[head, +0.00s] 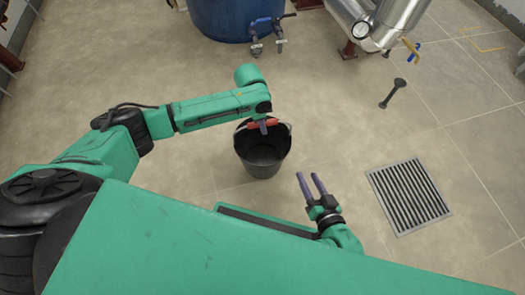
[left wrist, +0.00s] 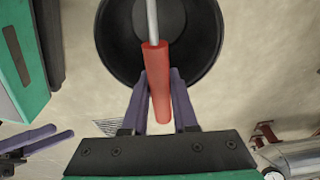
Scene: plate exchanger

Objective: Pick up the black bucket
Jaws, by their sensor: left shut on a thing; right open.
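The black bucket (head: 262,158) stands upright below the end of my left arm in the head view. In the left wrist view I look down into the black bucket (left wrist: 205,55). Its wire handle carries a red grip (left wrist: 157,75). My left gripper (left wrist: 160,85) is shut on this red grip, one finger on each side. In the head view my left gripper (head: 263,127) is at the bucket's opening. I cannot tell whether the bucket touches the floor. My right gripper (head: 311,184) is open and empty, to the right of the bucket and apart from it.
A blue tank (head: 225,18) with a valve (head: 270,30) stands behind the bucket. Steel pipework with a gauge (head: 361,30) is at the upper right. A dark tool-like object (head: 393,93) lies on the floor. A drain grate (head: 409,196) is at the right. The tiled floor around the bucket is clear.

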